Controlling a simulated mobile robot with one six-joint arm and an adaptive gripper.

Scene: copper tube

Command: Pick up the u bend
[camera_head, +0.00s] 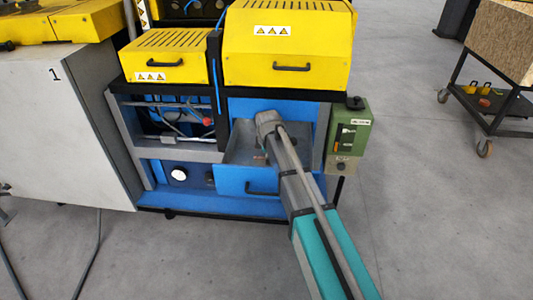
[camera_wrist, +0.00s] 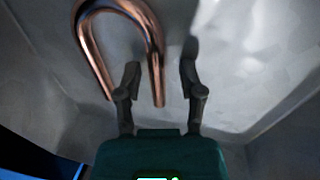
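The copper u bend (camera_wrist: 93,60) lies in a grey tray, curve toward the top of the wrist view and both legs pointing down. My gripper (camera_wrist: 160,74) is open, with its two dark fingers apart. The right leg of the u bend shows between the fingers, and the left leg is outside the left finger. I cannot tell whether a finger touches it. In the head view my arm reaches into the grey tray (camera_head: 238,150) of the blue machine and hides the u bend and my fingers.
Tray walls rise around my gripper. Yellow covers (camera_head: 285,45) overhang the tray. A green control box (camera_head: 347,135) stands to the right, a grey cabinet (camera_head: 65,125) to the left. A cart (camera_head: 500,75) is at the far right. The floor between is clear.

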